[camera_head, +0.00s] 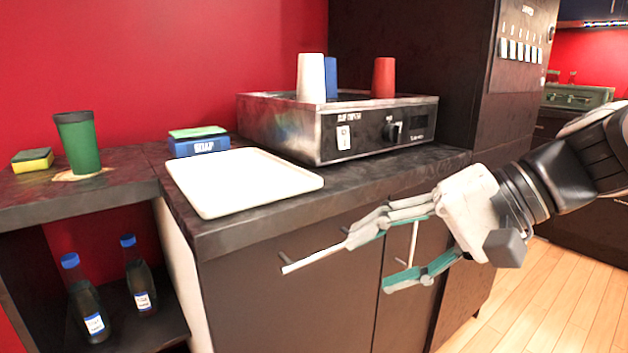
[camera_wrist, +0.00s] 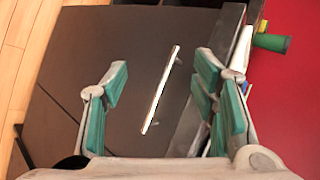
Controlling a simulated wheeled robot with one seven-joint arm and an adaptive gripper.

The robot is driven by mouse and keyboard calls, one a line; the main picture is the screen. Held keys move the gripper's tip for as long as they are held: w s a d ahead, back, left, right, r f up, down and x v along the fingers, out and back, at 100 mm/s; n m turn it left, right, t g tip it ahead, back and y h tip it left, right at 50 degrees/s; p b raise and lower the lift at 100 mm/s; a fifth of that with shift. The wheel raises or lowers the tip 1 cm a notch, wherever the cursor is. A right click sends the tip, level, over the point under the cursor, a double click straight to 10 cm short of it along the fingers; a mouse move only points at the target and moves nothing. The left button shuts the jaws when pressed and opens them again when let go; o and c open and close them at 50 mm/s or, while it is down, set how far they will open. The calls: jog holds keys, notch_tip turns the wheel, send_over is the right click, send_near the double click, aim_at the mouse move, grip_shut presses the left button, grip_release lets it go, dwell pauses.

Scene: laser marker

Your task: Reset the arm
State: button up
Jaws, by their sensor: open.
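My gripper (camera_head: 372,262) is at the right of the head view, in front of the dark cabinet doors (camera_head: 300,315) and below the counter edge. Its fingers point left and are apart with nothing between them. In the wrist view my gripper (camera_wrist: 165,95) also shows its green-padded fingers spread wide. A cabinet handle (camera_wrist: 160,90) shows behind the gap between them. I cannot tell whether any finger touches the cabinet.
On the counter (camera_head: 225,238) are a white tray (camera_head: 240,183), a blue box with a sponge (camera_head: 198,142) and a metal machine (camera_head: 290,128) with several cups on top. A green cup (camera_head: 78,145) stands left. Wood floor (camera_head: 560,300) is clear at right.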

jog(key=s+d+f+n+g+h, duration=0.1)
jog(key=s+d+f+h, duration=0.2)
jog(key=s, duration=0.4)
jog(key=s+d+f+n+g+h, duration=0.1)
jog(key=s+d+f+h, duration=0.25)
jog(key=s, duration=0.25)
jog(key=s+d+f+n+g+h, duration=0.1)
jog(key=s+d+f+h, duration=0.2)
jog(key=s, duration=0.4)
notch_tip(320, 180, up, 35)
jog(key=d+t+p, duration=0.1)
jog(key=t+p, duration=0.3)
jog(key=p, duration=3)
jog(key=shift+r+h, duration=0.2)
jog(key=shift+h, duration=0.15)
